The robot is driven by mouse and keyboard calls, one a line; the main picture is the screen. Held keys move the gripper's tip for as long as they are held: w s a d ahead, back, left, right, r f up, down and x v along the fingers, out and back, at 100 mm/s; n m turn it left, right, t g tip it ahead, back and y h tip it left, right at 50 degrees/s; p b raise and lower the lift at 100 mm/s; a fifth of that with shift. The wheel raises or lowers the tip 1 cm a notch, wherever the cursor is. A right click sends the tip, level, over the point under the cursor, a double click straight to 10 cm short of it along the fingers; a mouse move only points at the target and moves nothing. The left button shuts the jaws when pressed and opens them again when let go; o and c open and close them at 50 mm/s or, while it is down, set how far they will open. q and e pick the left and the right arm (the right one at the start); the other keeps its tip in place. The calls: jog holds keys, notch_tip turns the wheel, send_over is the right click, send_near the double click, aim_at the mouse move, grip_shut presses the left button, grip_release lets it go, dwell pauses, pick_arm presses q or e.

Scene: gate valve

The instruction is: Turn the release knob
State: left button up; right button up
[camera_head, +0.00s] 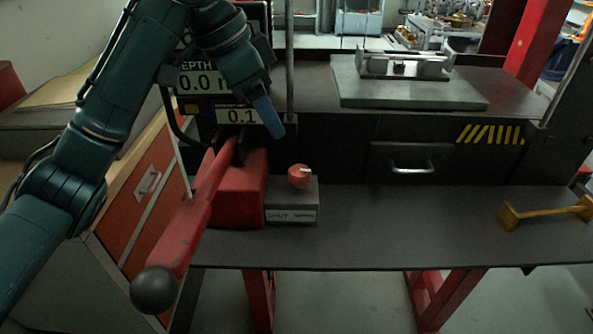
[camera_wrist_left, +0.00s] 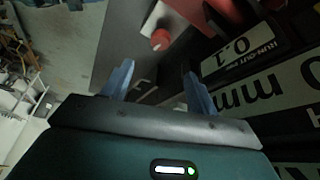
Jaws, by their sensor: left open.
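The release knob (camera_head: 299,176) is a small red round knob with a white mark. It sits on top of a grey box with a label (camera_head: 291,214) on the dark bench. In the left wrist view the knob (camera_wrist_left: 160,39) shows beyond and between my fingers. My left gripper (camera_head: 268,117) is above the knob and a little to its left, apart from it, in front of the display panel. Its blue fingers are spread and empty in the left wrist view (camera_wrist_left: 155,80). My right gripper is not in view.
A red lever (camera_head: 190,222) with a dark ball end slopes forward left of the knob, from a red block (camera_head: 240,190). A display panel (camera_head: 236,85) stands behind my left gripper. A yellow handle (camera_head: 548,210) lies at the right. The bench between is clear.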

aim_at(299, 170)
pick_arm(q)
jog(key=x, duration=1.2)
jog(key=shift+w+d+f, duration=0.1)
jog(key=shift+d+f, duration=0.15)
jog(key=shift+f, duration=0.3)
jog(key=shift+c, duration=0.5)
